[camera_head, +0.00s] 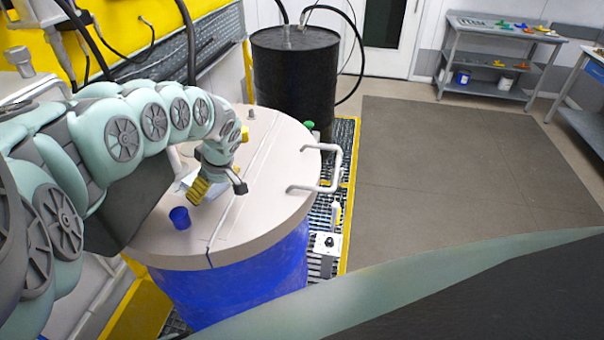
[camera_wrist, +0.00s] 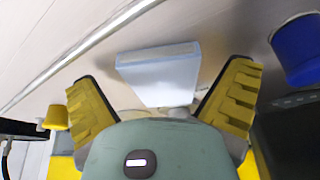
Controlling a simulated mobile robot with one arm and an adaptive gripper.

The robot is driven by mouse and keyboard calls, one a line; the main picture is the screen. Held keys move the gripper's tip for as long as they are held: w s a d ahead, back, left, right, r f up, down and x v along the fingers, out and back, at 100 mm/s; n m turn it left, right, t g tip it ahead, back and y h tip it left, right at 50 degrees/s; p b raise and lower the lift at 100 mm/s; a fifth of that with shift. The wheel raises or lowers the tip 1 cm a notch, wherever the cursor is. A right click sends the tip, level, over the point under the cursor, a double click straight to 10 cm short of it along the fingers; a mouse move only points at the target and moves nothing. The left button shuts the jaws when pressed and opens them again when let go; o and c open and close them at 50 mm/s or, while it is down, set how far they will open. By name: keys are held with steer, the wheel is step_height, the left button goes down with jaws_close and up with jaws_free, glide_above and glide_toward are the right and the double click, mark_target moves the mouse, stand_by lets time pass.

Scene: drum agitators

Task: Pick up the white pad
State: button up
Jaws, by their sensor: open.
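The white pad (camera_wrist: 160,75) is a pale, slab-shaped thing on the beige drum lid (camera_head: 262,200). In the wrist view it shows between the two yellow-padded fingers of my gripper (camera_wrist: 165,88), with a visible gap on each side. In the head view my gripper (camera_head: 218,190) is low over the lid, fingers apart and empty. I cannot tell the fingers' exact height above the lid.
A blue cup (camera_head: 180,217) stands on the lid close to my gripper; it also shows in the wrist view (camera_wrist: 298,50). A white bent handle (camera_head: 330,180) sticks out at the lid's right edge. A black drum (camera_head: 296,80) stands behind. Open floor lies to the right.

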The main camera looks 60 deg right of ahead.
steer(key=shift+f, duration=0.2)
steer(key=c, duration=1)
steer(key=shift+r, duration=0.15)
